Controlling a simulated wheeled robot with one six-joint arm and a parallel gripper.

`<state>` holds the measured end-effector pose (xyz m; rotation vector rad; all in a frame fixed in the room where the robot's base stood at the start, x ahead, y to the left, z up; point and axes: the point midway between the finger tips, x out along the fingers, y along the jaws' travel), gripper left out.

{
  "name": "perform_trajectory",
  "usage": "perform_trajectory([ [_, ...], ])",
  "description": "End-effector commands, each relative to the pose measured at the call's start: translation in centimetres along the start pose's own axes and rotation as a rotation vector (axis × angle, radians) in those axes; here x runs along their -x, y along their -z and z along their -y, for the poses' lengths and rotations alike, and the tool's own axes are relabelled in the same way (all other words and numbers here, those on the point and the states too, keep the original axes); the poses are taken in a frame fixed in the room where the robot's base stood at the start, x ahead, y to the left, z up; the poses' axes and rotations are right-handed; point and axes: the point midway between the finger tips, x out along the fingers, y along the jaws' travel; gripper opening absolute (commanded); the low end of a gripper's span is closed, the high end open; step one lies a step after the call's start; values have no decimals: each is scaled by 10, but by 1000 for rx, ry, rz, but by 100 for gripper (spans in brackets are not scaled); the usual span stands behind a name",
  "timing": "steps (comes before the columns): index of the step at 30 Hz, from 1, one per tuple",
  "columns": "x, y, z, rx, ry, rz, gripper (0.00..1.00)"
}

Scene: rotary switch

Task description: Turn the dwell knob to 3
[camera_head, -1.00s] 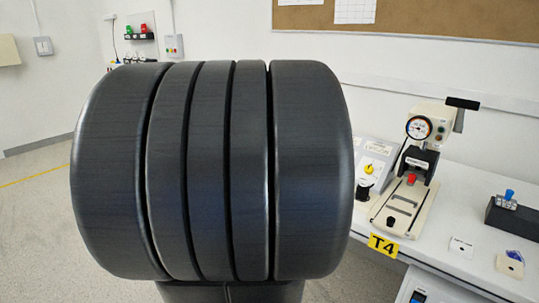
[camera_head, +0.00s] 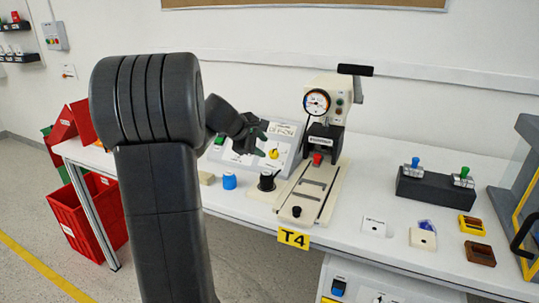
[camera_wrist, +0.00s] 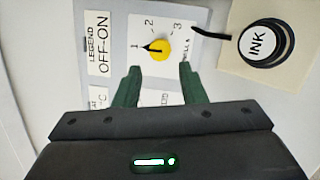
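The dwell knob (camera_head: 273,153) is a yellow round knob on a sloped light-grey panel (camera_head: 297,131). In the wrist view the knob (camera_wrist: 160,49) sits on a white plate marked 1, 2 and 3. Its black pointer is directed left, at the 1. My gripper (camera_head: 264,139) is at the panel, just beside the knob in the head view. In the wrist view my gripper (camera_wrist: 161,76) is open, with two green fingers apart and nothing between them. The knob lies beyond the fingertips, roughly in line with the gap. I see no contact.
A black ink pot (camera_wrist: 262,42) stands right of the knob in the wrist view. A press with a dial gauge (camera_head: 317,102) stands right of the panel. A blue cap (camera_head: 229,181) sits in front. Red bins (camera_head: 90,215) are at the left.

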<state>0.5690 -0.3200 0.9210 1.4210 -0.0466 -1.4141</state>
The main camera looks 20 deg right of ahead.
Motion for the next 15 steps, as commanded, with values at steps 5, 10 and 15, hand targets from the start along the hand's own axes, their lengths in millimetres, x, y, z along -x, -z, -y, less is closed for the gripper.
perform_trajectory([
  [5,-36,0,2,0,2,2,37],
  [10,-55,0,1,0,1,1,37],
  [15,-61,0,0,0,1,0,37],
])
